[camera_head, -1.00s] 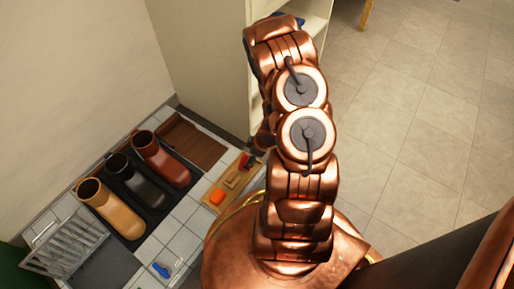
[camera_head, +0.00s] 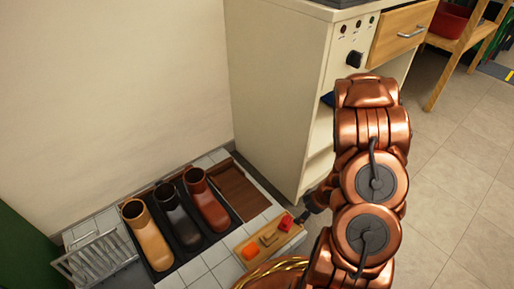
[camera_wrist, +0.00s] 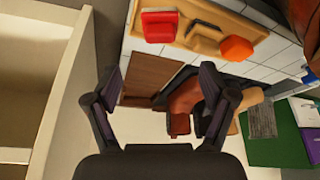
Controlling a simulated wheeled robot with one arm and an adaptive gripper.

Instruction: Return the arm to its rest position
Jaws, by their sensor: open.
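My arm, copper coloured, stands at the right of centre in the head view. My gripper (camera_wrist: 162,95) shows in the wrist view with its two dark fingers spread wide and nothing between them. In the head view only a dark part of the gripper (camera_head: 312,203) shows, beside the wooden tray (camera_head: 258,256); the arm hides the rest. The tray holds a red piece (camera_head: 286,222) and an orange piece (camera_head: 250,252); in the wrist view the red piece (camera_wrist: 159,26) and orange piece (camera_wrist: 236,49) lie beyond the fingers.
Tan (camera_head: 148,238), black (camera_head: 179,222) and red-brown (camera_head: 207,205) boots stand on a dark mat left of the tray. A brown board (camera_head: 238,190) and a wire rack (camera_head: 97,258) lie nearby. A cream cabinet (camera_head: 285,95) stands behind.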

